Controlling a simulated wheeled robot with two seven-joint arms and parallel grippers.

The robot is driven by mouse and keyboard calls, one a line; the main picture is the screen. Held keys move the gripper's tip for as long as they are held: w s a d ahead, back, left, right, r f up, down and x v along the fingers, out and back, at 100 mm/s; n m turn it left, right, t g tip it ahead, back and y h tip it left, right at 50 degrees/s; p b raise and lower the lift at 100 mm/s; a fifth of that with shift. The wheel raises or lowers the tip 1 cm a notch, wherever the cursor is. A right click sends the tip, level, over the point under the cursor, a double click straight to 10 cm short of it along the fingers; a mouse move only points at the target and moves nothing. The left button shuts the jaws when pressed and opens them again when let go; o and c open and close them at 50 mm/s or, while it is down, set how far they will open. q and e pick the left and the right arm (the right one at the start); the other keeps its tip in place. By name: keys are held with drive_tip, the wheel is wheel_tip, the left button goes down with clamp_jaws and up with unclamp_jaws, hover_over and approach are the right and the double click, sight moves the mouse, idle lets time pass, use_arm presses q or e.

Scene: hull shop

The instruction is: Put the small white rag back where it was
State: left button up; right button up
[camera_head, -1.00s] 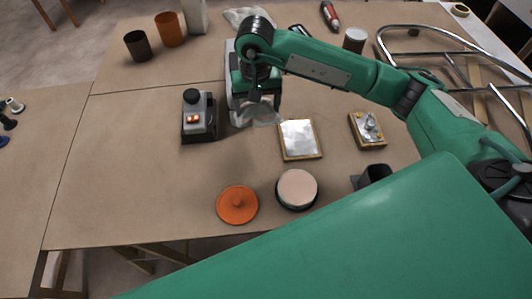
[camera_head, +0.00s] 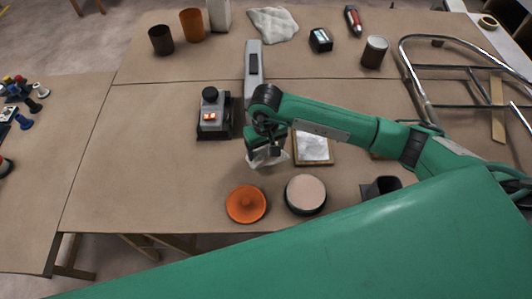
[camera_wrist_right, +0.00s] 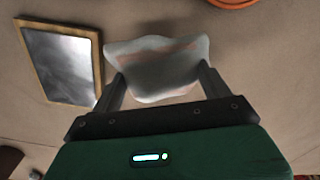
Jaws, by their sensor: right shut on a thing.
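My right gripper (camera_head: 266,153) is shut on the small white rag (camera_head: 281,160), just left of the framed shiny plate (camera_head: 315,148). In the right wrist view the rag (camera_wrist_right: 157,62) spreads out between and beyond the two fingers of the right gripper (camera_wrist_right: 160,82); it is pale with a faint pinkish band. The framed plate (camera_wrist_right: 60,62) shows at left there. I cannot tell whether the rag touches the table. My wrist hides part of the rag in the head view. My left gripper is not in view.
An orange lid (camera_head: 246,203) and a round pink-topped tin (camera_head: 305,194) lie nearer. A larger white cloth (camera_head: 272,25) lies at the back. The table's left part is clear.

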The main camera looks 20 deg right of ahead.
sight(266, 155)
drive_tip(key=shift+f, duration=0.6)
wheel_tip(266, 155, down, 2)
drive_tip(key=shift+f+p, duration=0.25)
drive_tip(key=shift+p, duration=0.2)
drive_tip(key=shift+f, duration=0.4)
drive_tip(key=shift+f, duration=0.1)
drive_tip(key=shift+f, duration=0.1)
drive_tip(key=o, duration=0.9)
